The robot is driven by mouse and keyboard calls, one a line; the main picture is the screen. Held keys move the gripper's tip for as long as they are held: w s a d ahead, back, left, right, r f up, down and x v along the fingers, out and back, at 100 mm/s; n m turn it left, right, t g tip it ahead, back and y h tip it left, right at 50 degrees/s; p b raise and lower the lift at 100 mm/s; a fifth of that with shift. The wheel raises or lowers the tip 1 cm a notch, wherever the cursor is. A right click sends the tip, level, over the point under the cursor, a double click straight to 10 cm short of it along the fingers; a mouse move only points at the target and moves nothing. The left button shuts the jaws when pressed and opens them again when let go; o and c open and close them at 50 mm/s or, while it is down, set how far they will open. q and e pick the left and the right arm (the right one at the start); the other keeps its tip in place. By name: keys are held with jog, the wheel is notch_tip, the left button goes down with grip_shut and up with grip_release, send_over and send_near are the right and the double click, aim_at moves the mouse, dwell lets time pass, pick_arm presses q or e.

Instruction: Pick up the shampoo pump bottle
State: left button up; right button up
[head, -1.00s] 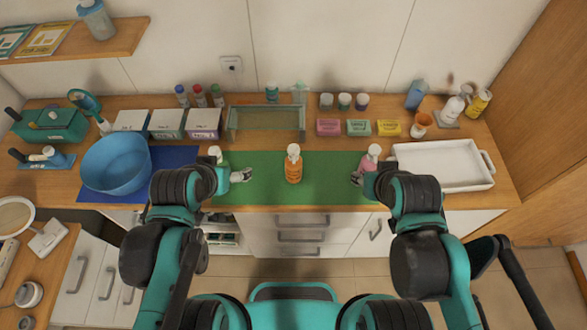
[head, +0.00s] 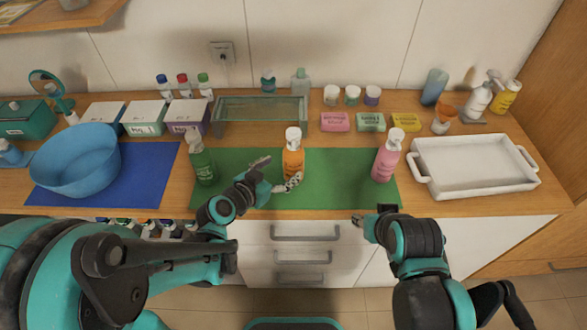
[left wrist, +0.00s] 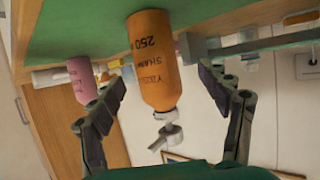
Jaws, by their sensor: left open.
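The orange pump bottle (head: 293,164) stands upright on the green mat (head: 335,180), its white pump on top. In the left wrist view it appears upside down, its label reading "SHAM…" and "250" on the orange body (left wrist: 156,62). My left gripper (head: 277,173) is open just left of the orange bottle, its fingers pointing toward it. In the left wrist view the bottle shows between the two spread fingers (left wrist: 164,88); I cannot tell whether either touches it. My right gripper (head: 372,220) is at the counter's front edge, below the pink bottle; its opening is unclear.
A green pump bottle (head: 202,164) stands left on the mat and a pink one (head: 386,162) right. A blue basin (head: 75,165) is at the left, a white tray (head: 472,187) at the right. A glass shelf (head: 262,108) and coloured boxes stand behind.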

aim_at(294, 154)
pick_arm(q)
jog(key=shift+x, duration=1.05)
jog(key=w+d+f+b, duration=0.2)
jog(key=shift+w+d+f, duration=0.25)
jog(key=shift+w, duration=0.15)
jog(key=shift+w+d+f+b, duration=0.1)
jog(key=shift+w+d+b, duration=0.05)
jog(key=shift+w+b, duration=0.15)
jog(key=shift+s, duration=0.1)
jog(key=c, duration=1.5)
notch_tip(294, 154, up, 5)
jog(key=p, duration=0.2)
jog(key=shift+f+p, duration=0.15)
jog(key=shift+p, duration=0.25)
jog(key=s+d+r+p, duration=0.1)
jog(key=s+d+r, duration=0.1)
jog(key=d, duration=0.1)
jog(key=s+d+r+p, duration=0.1)
jog(key=s+d+r, duration=0.1)
jog(key=d, duration=0.1)
jog(key=s+d+r+p, duration=0.1)
jog(key=s+d+r, duration=0.1)
jog(key=d, duration=0.2)
jog(key=shift+r+p, duration=0.25)
jog(key=shift+p, duration=0.15)
